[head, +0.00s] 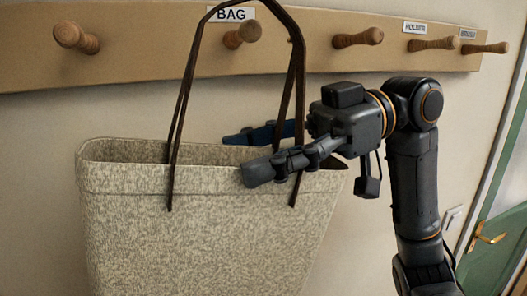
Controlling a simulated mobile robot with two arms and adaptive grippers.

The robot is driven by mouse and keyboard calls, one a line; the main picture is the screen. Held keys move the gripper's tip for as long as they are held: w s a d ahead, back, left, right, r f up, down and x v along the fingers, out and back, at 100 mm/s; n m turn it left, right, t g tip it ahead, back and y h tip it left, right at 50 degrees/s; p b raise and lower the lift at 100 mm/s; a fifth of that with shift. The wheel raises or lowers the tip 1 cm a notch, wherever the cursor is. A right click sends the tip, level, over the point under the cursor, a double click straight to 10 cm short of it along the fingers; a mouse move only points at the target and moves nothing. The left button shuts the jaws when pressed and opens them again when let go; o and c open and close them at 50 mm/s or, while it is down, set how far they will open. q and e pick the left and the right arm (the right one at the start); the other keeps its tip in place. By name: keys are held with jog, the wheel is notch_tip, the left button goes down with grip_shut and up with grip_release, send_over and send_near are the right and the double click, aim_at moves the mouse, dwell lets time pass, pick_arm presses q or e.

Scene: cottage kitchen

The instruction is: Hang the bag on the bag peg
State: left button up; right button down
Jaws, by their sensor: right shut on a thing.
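The bag (200,235) is a speckled beige tote with dark brown handles, hanging upright in front of the wall. My right gripper (240,158) is shut on the bag at its upper right rim, with one finger in front of the bag's face and the other behind it. The handles rise in a loop past the top of the picture. The wooden bag peg (242,35), by the label "BAG" (231,15), shows inside the loop's outline. I cannot tell whether the handles are around the peg or only in front of it. My left gripper is not in view.
A wooden rail (140,62) runs along the wall with more pegs: an unlabelled-looking one (76,37) at left and others (357,38) to the right, some labelled. A green door (498,245) with a brass handle (490,233) stands at the lower right.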

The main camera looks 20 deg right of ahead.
jog(key=w+f, duration=0.1)
jog(key=w, duration=0.5)
jog(key=shift+w+f, duration=0.15)
jog(key=shift+f, duration=0.05)
dwell(0.5)
jog(key=shift+a+p, duration=0.1)
jog(key=shift+p, duration=0.2)
jog(key=shift+c, duration=1.9)
grip_release()
jog(key=shift+o, duration=0.2)
jog(key=shift+r, duration=0.1)
jog(key=shift+s, duration=0.2)
jog(key=shift+w, duration=0.1)
